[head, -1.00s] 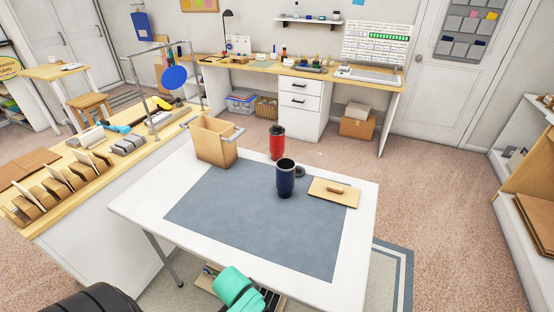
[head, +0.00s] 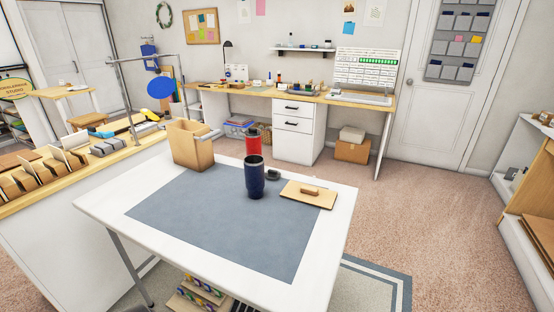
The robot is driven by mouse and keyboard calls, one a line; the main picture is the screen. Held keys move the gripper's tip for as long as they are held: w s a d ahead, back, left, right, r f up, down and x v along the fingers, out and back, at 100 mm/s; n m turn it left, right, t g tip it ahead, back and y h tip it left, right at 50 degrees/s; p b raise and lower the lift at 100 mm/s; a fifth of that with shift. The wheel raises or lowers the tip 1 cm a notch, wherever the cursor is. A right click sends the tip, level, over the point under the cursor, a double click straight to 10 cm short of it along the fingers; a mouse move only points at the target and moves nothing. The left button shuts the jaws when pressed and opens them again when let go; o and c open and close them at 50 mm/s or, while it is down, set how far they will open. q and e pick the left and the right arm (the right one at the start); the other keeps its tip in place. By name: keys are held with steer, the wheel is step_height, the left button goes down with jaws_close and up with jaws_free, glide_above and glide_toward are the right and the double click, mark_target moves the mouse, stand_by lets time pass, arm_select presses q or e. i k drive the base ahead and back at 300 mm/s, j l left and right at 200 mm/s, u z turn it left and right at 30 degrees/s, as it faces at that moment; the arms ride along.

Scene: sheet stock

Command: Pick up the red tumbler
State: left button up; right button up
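The red tumbler (head: 253,143) stands upright with a dark lid at the far edge of the white table (head: 104,205). A dark blue tumbler (head: 255,178) stands in front of it on the grey mat (head: 215,225) and hides its lower part. A small dark round object (head: 273,175) lies just right of the blue tumbler. Neither of my grippers is in view.
A wooden board with a handle (head: 308,194) lies to the right. The front of the mat is clear. A wooden-topped counter (head: 90,166) adjoins on the left.

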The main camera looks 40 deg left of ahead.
mark_target(254, 144)
steer(key=i+l+u, duration=0.15)
steer(key=i+l, duration=0.4)
steer(key=i+l+u, duration=0.1)
steer(key=i+l, duration=0.4)
steer(key=l, duration=0.2)
steer(key=i+u, duration=0.15)
steer(key=i, duration=0.45)
steer(key=i+u, duration=0.15)
steer(key=i, duration=0.45)
steer(key=i+l+u, duration=0.15)
steer(key=i, duration=0.45)
steer(key=i+u, duration=0.25)
steer(key=u, duration=0.2)
steer(key=i+u, duration=0.4)
steer(key=i+l+u, duration=0.1)
steer(key=u, duration=0.35)
steer(key=i+l+u, duration=0.25)
steer(key=u, duration=0.15)
steer(key=i+l+u, duration=0.2)
steer(key=u, duration=0.25)
steer(key=l, duration=0.1)
